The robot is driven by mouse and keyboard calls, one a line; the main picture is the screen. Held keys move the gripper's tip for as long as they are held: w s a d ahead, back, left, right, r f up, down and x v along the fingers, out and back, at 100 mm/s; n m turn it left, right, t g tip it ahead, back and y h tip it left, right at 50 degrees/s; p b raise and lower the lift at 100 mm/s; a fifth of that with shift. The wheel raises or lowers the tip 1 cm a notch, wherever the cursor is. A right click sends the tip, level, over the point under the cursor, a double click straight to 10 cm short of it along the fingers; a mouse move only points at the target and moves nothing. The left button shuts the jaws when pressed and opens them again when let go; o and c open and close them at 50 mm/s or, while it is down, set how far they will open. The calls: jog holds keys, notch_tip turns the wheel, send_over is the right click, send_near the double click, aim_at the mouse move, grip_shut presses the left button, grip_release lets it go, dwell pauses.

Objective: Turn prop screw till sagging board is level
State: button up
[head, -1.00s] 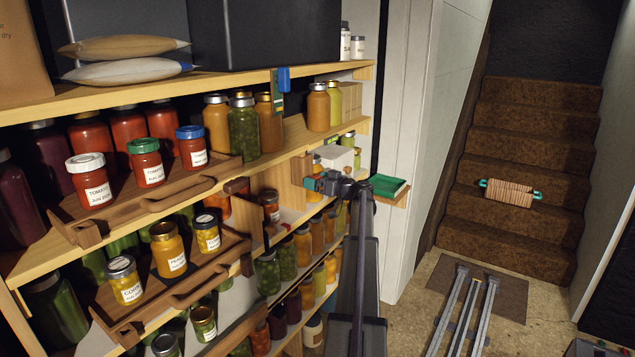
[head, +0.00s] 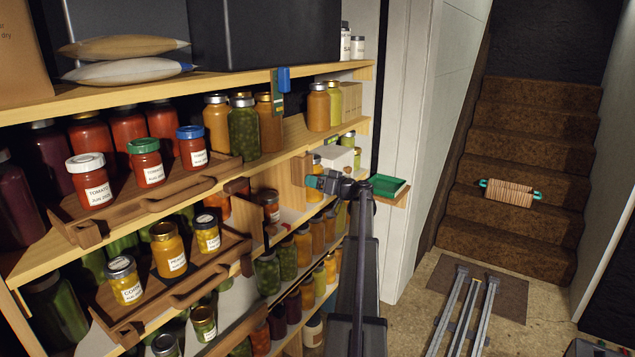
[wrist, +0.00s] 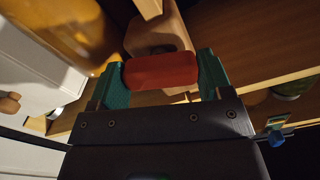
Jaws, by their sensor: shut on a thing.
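My gripper (wrist: 160,78) has teal fingers, shut on a red cylindrical grip (wrist: 160,72), likely part of the prop screw. A rounded wooden block (wrist: 165,35) with a dark opening lies just beyond it in the wrist view. In the head view my gripper (head: 318,183) is at the shelf front, just under the middle board (head: 345,136), which carries jars. An upright wooden piece (head: 290,187) stands left of it under that board.
Jars with lids crowd the shelves, including a tomato jar (head: 191,147) on a wooden tray. A blue and green item (head: 281,90) hangs from the upper shelf edge. A green tray (head: 386,186) sits on a ledge to the right. Floor rails (head: 468,310) lie before the stairs (head: 510,230).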

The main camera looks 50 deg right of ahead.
jog(key=m, duration=1)
jog(key=shift+m, duration=2.2)
jog(key=o, duration=0.9)
jog(key=s, duration=1)
jog(key=shift+s+d, duration=0.25)
jog(key=shift+s, duration=0.15)
